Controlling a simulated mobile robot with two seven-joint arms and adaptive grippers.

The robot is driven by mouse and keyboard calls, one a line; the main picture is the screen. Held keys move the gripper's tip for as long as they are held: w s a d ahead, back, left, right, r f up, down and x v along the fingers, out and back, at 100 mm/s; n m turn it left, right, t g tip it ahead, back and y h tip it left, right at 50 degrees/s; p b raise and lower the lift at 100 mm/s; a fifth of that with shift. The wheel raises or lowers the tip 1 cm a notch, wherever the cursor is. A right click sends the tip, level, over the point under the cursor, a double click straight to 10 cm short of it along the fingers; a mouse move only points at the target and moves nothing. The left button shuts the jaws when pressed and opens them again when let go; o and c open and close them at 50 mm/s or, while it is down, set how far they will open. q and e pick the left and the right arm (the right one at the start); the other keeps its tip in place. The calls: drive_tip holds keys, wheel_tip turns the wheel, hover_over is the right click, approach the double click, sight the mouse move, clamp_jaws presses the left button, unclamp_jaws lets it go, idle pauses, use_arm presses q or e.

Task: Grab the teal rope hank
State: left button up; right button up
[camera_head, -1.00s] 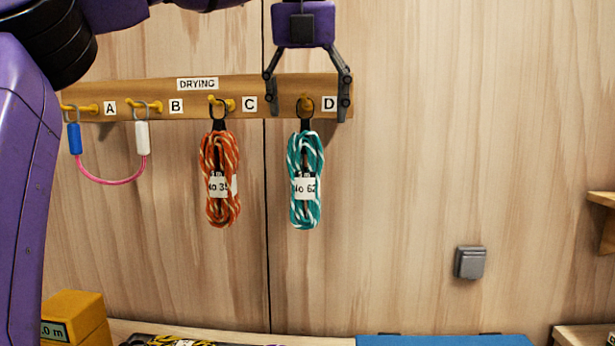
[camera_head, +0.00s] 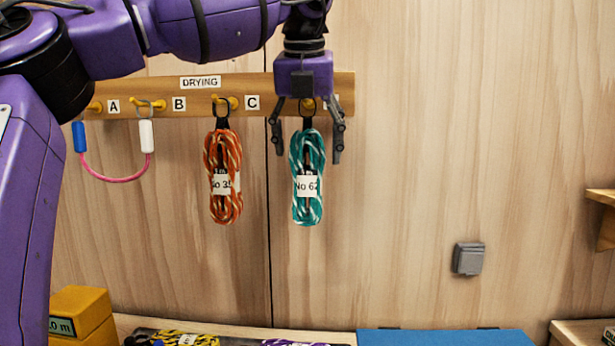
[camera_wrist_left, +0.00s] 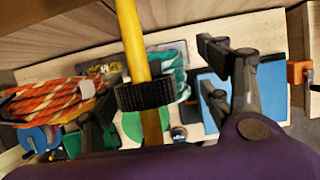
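The teal rope hank (camera_head: 308,208), with white flecks and a "No 62" label, hangs by a black loop from the peg at D. My left gripper (camera_head: 309,156) points down and is open, one finger on each side of the hank's top. I see a clear gap on both sides. In the left wrist view the yellow peg and black loop (camera_wrist_left: 146,95) lie between the open fingers, with part of the teal hank (camera_wrist_left: 176,78) behind them. My right gripper is in neither view.
An orange rope hank (camera_head: 223,200) hangs at C, close left of my left gripper. A pink sling (camera_head: 112,178) hangs at A and B. Below are a bench with a blue mat (camera_head: 445,338) and a yellow box (camera_head: 80,302). The wall to the right is mostly clear.

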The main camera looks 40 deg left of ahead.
use_arm(q)
drive_tip(key=c, duration=1.5)
drive_tip(key=shift+a+r, duration=0.1)
drive_tip(key=shift+r, duration=0.1)
